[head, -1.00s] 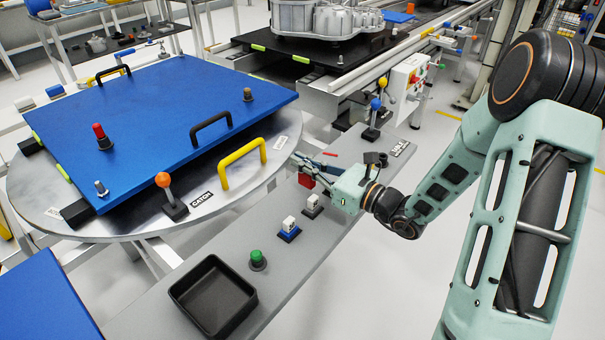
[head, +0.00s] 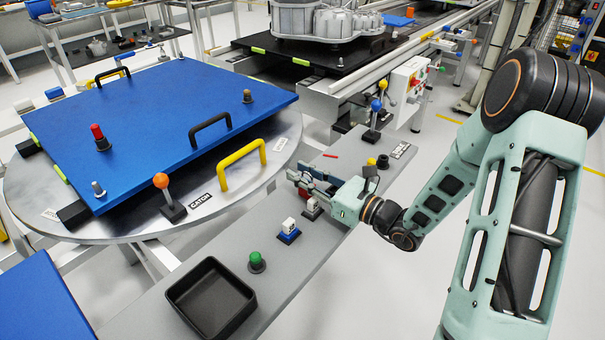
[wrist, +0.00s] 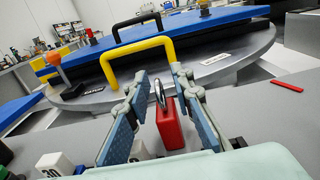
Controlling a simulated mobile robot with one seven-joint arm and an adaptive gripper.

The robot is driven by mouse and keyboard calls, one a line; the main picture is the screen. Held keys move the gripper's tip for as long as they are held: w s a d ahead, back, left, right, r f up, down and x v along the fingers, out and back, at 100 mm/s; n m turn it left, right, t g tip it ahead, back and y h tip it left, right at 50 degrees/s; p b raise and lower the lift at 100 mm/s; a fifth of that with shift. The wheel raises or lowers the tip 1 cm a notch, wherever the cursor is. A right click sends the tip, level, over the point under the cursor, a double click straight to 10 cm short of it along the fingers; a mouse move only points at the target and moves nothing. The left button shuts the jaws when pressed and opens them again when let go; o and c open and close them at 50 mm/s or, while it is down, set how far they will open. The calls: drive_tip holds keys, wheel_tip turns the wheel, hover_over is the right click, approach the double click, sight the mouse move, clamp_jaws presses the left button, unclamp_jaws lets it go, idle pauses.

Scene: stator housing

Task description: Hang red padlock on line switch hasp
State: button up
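The red padlock (wrist: 169,122) with its metal shackle (wrist: 160,93) is upright between my fingers in the wrist view, nearer the right finger. In the head view only a bit of red (head: 304,195) shows by my fingers. My gripper (wrist: 162,115) is open around the padlock, with a clear gap on its left; it also shows low over the grey bench in the head view (head: 303,183). A white box with a red and yellow switch (head: 414,80) stands at the back right. I cannot make out a hasp on it.
White blocks, one on a blue base (head: 289,229), a green button (head: 257,261) and a black tray (head: 211,297) line the grey bench. A yellow handle (head: 242,164) and orange-ball lever (head: 167,195) stand on the turntable. A blue-ball lever (head: 376,110) stands behind my gripper.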

drive_tip(key=shift+r, duration=0.2)
drive_tip(key=p+v, duration=0.1)
drive_tip(key=v, duration=1.1)
